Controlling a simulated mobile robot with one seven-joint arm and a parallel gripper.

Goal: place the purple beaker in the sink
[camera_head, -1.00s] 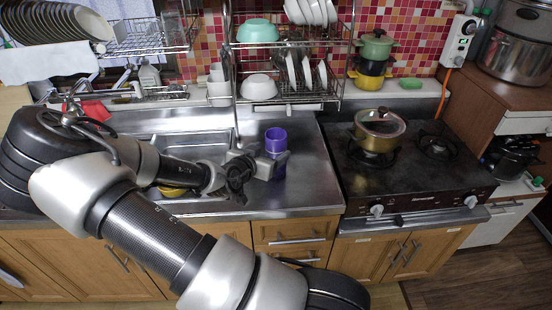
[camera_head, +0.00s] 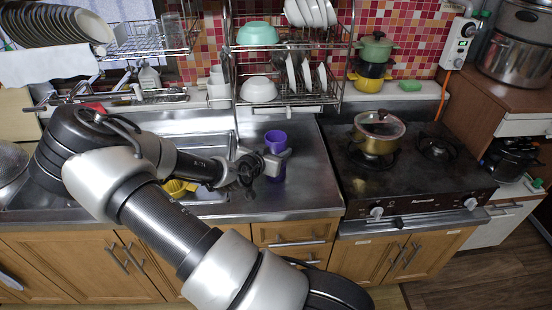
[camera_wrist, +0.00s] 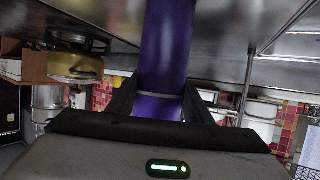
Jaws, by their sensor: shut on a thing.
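The purple beaker (camera_head: 275,140) is at the right end of my gripper (camera_head: 270,160), over the steel counter just right of the sink. It looks upright, with a wider rim on top. In the wrist view the purple beaker (camera_wrist: 167,60) stands between the two dark fingers of my gripper (camera_wrist: 162,105), which are shut on it. I cannot tell whether its base touches the counter. The steel sink (camera_head: 222,192) lies to the left, partly hidden by my arm. A yellow item (camera_head: 178,188) shows inside it.
A dish rack (camera_head: 290,100) with bowls and plates stands behind the counter. The stove (camera_head: 420,180) with a gold lidded pot (camera_head: 378,135) is to the right. The steel counter (camera_head: 310,185) between beaker and stove is clear.

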